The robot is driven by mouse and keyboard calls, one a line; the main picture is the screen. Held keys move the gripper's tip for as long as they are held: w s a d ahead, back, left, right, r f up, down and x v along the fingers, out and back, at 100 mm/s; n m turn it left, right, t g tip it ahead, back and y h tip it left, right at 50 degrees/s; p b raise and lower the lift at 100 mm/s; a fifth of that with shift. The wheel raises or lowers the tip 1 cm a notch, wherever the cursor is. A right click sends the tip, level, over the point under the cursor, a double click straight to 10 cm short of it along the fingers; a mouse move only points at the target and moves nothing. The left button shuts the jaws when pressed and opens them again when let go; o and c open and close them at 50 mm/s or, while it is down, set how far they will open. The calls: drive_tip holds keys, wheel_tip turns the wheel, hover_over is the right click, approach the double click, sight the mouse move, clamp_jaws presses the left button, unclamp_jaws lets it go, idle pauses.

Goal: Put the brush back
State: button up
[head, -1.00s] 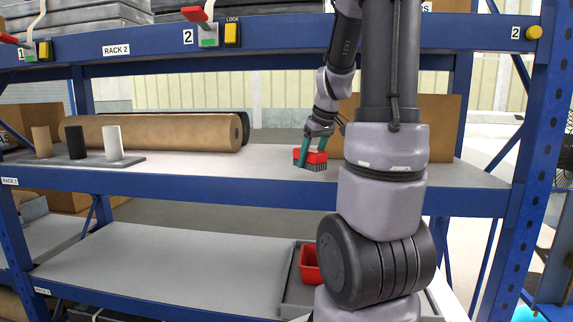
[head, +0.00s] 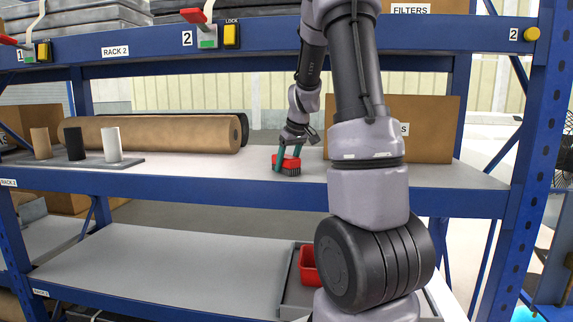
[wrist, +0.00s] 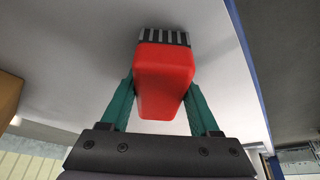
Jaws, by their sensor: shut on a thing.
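The brush has a red body and dark bristles. In the head view the brush (head: 287,164) is at the middle shelf, right of the brown roll, bristles down. My gripper (head: 288,160) has its green fingers on both sides of the red body and is shut on it. In the wrist view the brush (wrist: 165,75) fills the space between the fingers of my gripper (wrist: 163,105), with the striped bristles at the far end. I cannot tell whether the bristles touch the shelf.
The middle shelf (head: 220,172) holds a brown roll (head: 150,133), a grey board (head: 85,164) with three small cylinders, and a cardboard box (head: 430,130). A red bin (head: 307,265) sits in a grey tray on the lower shelf. Shelf left of the brush is clear.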

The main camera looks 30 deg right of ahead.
drive_tip(key=shift+f, duration=0.1)
drive_tip(key=o, duration=1.2)
